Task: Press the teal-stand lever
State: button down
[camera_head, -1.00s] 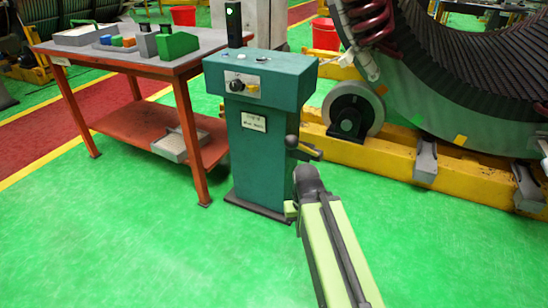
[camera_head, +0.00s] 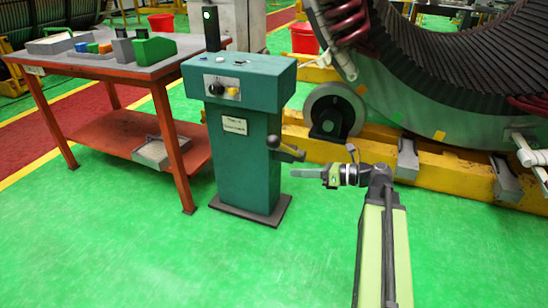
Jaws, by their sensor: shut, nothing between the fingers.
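The teal stand (camera_head: 243,150) stands upright on the green floor left of the picture's middle, with a control panel on its sloped front. Its dark lever (camera_head: 286,149) sticks out from the stand's right side and ends in a rounded knob. My gripper (camera_head: 296,173) is shut and empty. It points left toward the stand, a little below the lever and apart from it in the picture. My arm reaches up from the lower right, and its wrist bends left.
An orange-legged table (camera_head: 118,71) with several blocks and trays stands left of the stand. A yellow base frame (camera_head: 455,172) with a roller and the large stator (camera_head: 460,80) fills the right. A green signal light (camera_head: 211,28) rises behind the stand. The front floor is clear.

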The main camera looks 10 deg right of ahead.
jog(key=shift+d+r+m+t, duration=0.3)
jog(key=shift+d+r+m, duration=0.25)
jog(key=shift+r+m, duration=0.15)
jog(key=w+a+r+p, duration=0.2)
jog(key=w+a, duration=0.4)
jog(key=shift+w+a, duration=0.15)
jog(key=shift+a, duration=0.25)
